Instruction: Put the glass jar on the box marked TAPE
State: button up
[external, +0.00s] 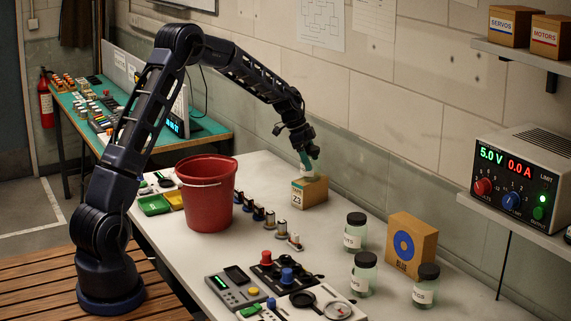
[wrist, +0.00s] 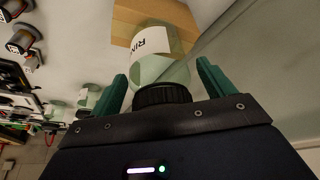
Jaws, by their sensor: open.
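A glass jar (wrist: 160,68) with a black lid and a white label reading "RIN…" appears to stand on a small cardboard box (external: 309,194). The box also shows in the wrist view (wrist: 124,22); its label shows "23", and I cannot read TAPE on it. My gripper (external: 306,162) is over this jar, its open green fingers either side of the lid in the wrist view (wrist: 162,82), apparently not clamped. Three more black-lidded jars stand on the bench: one further back (external: 355,233), one in front (external: 363,274), and one at right (external: 426,287).
A cardboard box (external: 425,238) with a blue ring stands behind the jars. A red bucket (external: 207,195) stands left of the small box. A row of small motors (external: 270,218) and control boxes (external: 235,288) lie nearer. The wall is close behind the small box.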

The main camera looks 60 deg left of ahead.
jog(key=v, duration=1.1)
jog(key=s+d+r+n+y, duration=0.1)
jog(key=s+d+r, duration=0.45)
jog(key=s, duration=0.25)
jog(key=s+d+r+n, duration=0.2)
jog(key=s+d+r, duration=0.2)
jog(key=s+d, duration=0.3)
jog(key=s+d+r+n+y, duration=0.1)
jog(key=s+d+r, duration=0.35)
jog(key=s, duration=0.45)
jog(key=s+d+f+n, duration=0.1)
jog(key=s+d, duration=0.1)
jog(key=s, duration=0.7)
jog(key=s+d+f+n+t, duration=0.1)
jog(key=s+d+f+n, duration=0.1)
jog(key=s, duration=0.7)
jog(key=s+d+f+n+y, duration=0.1)
jog(key=s+d+n, duration=0.1)
jog(key=s, duration=0.7)
jog(key=shift+f, duration=0.3)
